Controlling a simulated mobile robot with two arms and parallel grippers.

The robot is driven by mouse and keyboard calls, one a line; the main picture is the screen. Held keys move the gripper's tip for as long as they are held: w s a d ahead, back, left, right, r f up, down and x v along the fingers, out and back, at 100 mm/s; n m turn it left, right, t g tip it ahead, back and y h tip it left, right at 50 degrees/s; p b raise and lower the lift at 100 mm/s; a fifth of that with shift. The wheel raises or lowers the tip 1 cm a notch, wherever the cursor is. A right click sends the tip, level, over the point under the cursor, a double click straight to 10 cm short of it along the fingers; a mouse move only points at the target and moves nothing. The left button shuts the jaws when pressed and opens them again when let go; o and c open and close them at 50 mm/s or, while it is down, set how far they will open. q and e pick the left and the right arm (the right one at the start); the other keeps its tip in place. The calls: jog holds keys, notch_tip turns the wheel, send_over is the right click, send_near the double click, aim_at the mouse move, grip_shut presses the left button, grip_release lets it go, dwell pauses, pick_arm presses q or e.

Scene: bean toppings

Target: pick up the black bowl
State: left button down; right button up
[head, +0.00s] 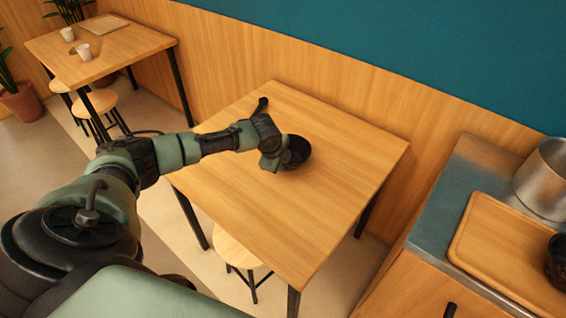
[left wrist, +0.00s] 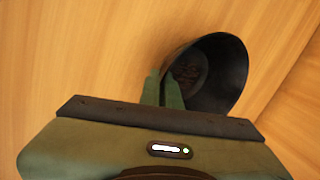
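The black bowl (head: 299,151) is at the wall-side part of the near wooden table, partly hidden by my left gripper (head: 284,158). In the left wrist view, the round dark bowl (left wrist: 222,75) shows its open inside, with a dark, lumpy patch in it. The two green fingers of my left gripper (left wrist: 162,90) are close together at the bowl's left rim, one on each side of its wall. They look shut on the rim. I cannot tell whether the bowl touches the table. My right gripper is not in view.
The wooden table (head: 340,165) is otherwise clear, with a stool (head: 238,250) by it. At the right, a counter holds a wooden tray (head: 500,250), a metal pot (head: 543,180) and a dark container (head: 558,262). Another table (head: 120,48) with cups stands at the back left.

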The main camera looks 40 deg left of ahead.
pick_arm(q)
notch_tip(320, 180, up, 20)
jog(key=shift+w, duration=0.15)
